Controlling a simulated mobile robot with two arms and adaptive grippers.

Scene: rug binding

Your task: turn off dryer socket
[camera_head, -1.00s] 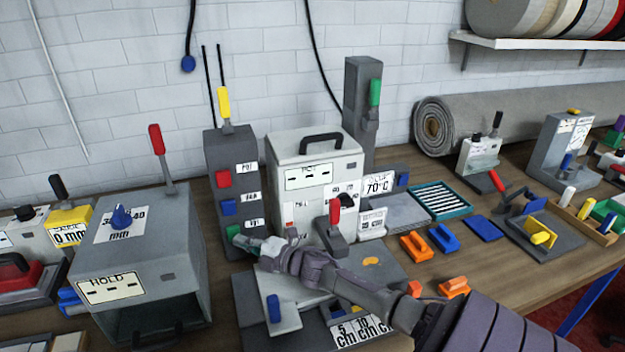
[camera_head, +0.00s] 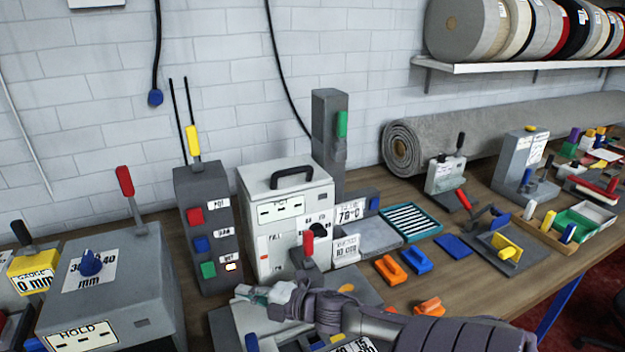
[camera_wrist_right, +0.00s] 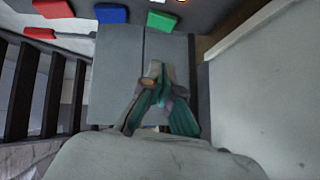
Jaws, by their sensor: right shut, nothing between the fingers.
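A grey socket tower (camera_head: 205,178) stands against the wall at centre left in the head view. It carries a red switch (camera_head: 195,216), a blue switch (camera_head: 201,244) and a green switch (camera_head: 208,269), each with a label too small to read surely. A small orange-white light (camera_head: 231,267) glows beside the green switch. My right gripper (camera_head: 246,292) is shut and empty, in front of and below the green switch, apart from it. In the right wrist view its fingers (camera_wrist_right: 158,85) point toward the green switch (camera_wrist_right: 161,21), with the blue switch (camera_wrist_right: 112,14) beside it. My left gripper is out of view.
A white box with a black handle (camera_head: 290,180) and a red-handled lever (camera_head: 307,243) stand just right of the tower. A grey HOLD box (camera_head: 125,260) with a red lever is at left. Orange and blue blocks lie on the bench (camera_head: 455,285) to the right.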

